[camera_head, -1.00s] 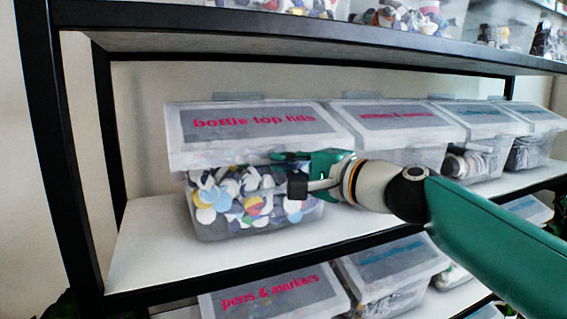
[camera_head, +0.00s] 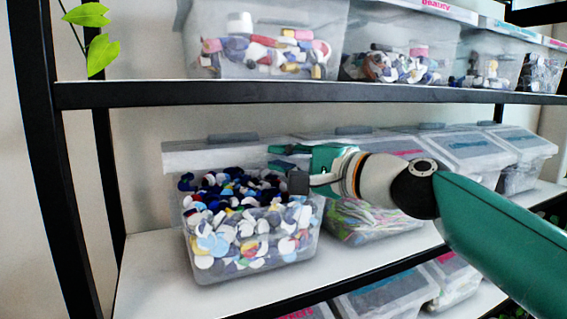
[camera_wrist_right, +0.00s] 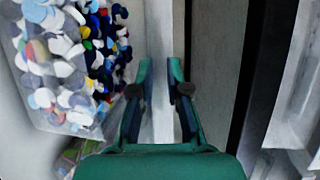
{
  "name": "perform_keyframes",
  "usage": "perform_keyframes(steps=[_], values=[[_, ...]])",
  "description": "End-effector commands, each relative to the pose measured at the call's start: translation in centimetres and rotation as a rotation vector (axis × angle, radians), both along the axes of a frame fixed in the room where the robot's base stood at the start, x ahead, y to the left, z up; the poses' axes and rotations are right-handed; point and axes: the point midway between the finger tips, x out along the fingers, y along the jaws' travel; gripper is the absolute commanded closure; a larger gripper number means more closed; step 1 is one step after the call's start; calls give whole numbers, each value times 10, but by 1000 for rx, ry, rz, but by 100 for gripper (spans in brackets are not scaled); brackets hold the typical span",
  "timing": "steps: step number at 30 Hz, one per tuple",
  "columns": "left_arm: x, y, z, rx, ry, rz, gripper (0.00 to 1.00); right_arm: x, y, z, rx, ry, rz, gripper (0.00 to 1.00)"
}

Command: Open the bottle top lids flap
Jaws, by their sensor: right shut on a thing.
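The bottle top lids bin (camera_head: 250,262) is a clear box on the middle shelf, filled with colourful caps. Its flap (camera_head: 212,156) is swung up and seen nearly edge-on, so its label is hidden and the caps show through the open front. My right gripper (camera_head: 277,157) is at the right end of the flap, shut on its edge. In the right wrist view, the pale edge strip of the flap (camera_wrist_right: 161,60) lies between the two green fingers, with the caps to the left. My left gripper is not in view.
Several similar bins with closed flaps stand to the right, the nearest (camera_head: 372,218) behind my right arm. The upper shelf (camera_head: 300,94) runs above the raised flap and carries more clear bins. A black post (camera_head: 48,170) stands at the left.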

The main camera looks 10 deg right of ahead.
Motion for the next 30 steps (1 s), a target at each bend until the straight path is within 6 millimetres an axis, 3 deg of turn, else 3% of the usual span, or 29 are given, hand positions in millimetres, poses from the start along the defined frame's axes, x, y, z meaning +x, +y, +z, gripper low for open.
perform_keyframes(steps=[1,4,19,20,22,30], values=[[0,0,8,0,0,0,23,1,0,10,-5,-7,-1,100],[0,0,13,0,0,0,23,1,1,14,-6,-7,-1,100],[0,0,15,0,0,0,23,3,1,16,-8,-6,-1,100],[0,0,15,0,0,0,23,3,1,16,-8,-6,-1,83],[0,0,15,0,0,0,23,3,1,16,-6,-5,-1,71],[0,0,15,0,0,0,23,3,1,15,-4,-1,0,69]])
